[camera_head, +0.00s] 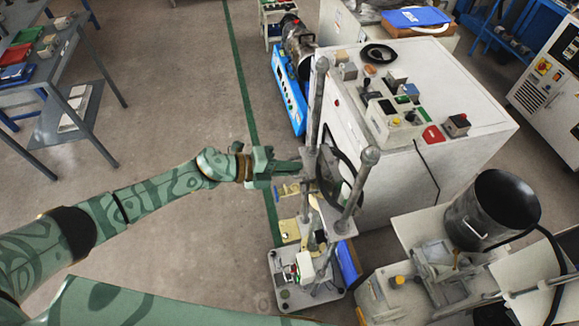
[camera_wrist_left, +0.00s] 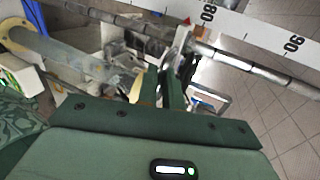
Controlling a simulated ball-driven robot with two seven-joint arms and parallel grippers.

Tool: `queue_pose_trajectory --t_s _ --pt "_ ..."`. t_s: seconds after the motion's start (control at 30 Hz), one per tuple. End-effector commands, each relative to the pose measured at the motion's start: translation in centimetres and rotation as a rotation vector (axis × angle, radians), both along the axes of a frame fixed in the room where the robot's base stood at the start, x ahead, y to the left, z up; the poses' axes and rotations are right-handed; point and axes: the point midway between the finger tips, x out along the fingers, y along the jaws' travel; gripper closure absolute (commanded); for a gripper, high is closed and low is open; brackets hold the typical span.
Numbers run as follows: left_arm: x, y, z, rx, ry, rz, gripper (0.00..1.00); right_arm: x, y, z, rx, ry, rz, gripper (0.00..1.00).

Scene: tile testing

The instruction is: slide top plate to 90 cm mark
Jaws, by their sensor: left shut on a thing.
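In the head view my left gripper (camera_head: 290,167) reaches from the left to the upper part of a test stand with metal posts (camera_head: 317,105). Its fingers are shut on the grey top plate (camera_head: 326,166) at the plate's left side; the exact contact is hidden. In the left wrist view the fingers (camera_wrist_left: 166,88) point up at a metal part on the stand. A white scale (camera_wrist_left: 250,28) runs along a rod, with 80 and 90 marks readable. A small red pointer (camera_wrist_left: 187,20) sits just left of the 80. My right gripper is not in view.
A black drum (camera_head: 490,212) is at right. The floor left of the stand is free.

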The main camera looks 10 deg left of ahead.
Motion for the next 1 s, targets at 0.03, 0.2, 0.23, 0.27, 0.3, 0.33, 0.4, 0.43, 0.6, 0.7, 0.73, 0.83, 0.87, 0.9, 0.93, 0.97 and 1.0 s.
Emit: queue_pose_trajectory --t_s 0.03,0.2,0.23,0.27,0.3,0.33,0.4,0.43,0.6,0.7,0.73,0.83,0.87,0.9,0.93,0.97,1.0 --pt "0.1 0.0 0.4 0.001 -0.003 0.001 1.0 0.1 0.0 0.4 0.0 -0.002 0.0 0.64" --pt "0.1 0.0 1.8 0.001 -0.004 0.001 1.0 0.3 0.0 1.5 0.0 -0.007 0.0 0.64" --pt "0.1 0.0 2.0 0.001 -0.004 0.001 1.0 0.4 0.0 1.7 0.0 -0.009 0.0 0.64" --pt "0.1 0.0 2.2 0.001 -0.004 0.001 1.0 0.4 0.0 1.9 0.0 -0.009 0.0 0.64" --pt "0.1 0.0 2.5 0.001 -0.004 0.001 1.0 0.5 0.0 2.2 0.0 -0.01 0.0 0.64" --pt "0.1 0.0 2.7 0.001 -0.004 0.001 1.0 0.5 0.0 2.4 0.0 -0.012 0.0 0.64" --pt "0.1 0.0 3.2 0.001 -0.004 0.001 1.0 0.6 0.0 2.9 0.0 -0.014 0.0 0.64" --pt "0.1 0.0 3.4 0.0 -0.005 0.001 1.0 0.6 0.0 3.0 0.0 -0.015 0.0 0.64" --pt "0.1 0.0 4.6 0.0 -0.004 0.001 1.0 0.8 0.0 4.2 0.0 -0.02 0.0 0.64" --pt "0.1 0.0 5.3 0.0 -0.004 0.001 1.0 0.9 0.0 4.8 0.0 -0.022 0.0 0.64" --pt "0.1 0.0 5.5 0.0 -0.004 0.001 1.0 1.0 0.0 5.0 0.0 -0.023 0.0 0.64" --pt "0.1 0.0 6.1 0.0 -0.004 0.001 1.0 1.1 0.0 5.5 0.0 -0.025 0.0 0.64" --pt "0.1 0.0 6.1 -0.001 -0.003 0.001 1.0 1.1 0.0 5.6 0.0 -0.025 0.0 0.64" --pt "0.1 0.0 6.1 -0.001 -0.003 0.001 1.0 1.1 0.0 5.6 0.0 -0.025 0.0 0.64" --pt "0.1 0.0 6.1 -0.001 -0.003 0.001 1.0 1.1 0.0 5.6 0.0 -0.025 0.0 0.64" --pt "0.1 0.0 6.0 0.0 -0.003 0.001 1.0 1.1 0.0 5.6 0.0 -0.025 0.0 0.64" --pt "0.1 0.0 6.0 0.0 -0.003 0.001 1.0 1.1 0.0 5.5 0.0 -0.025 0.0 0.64"
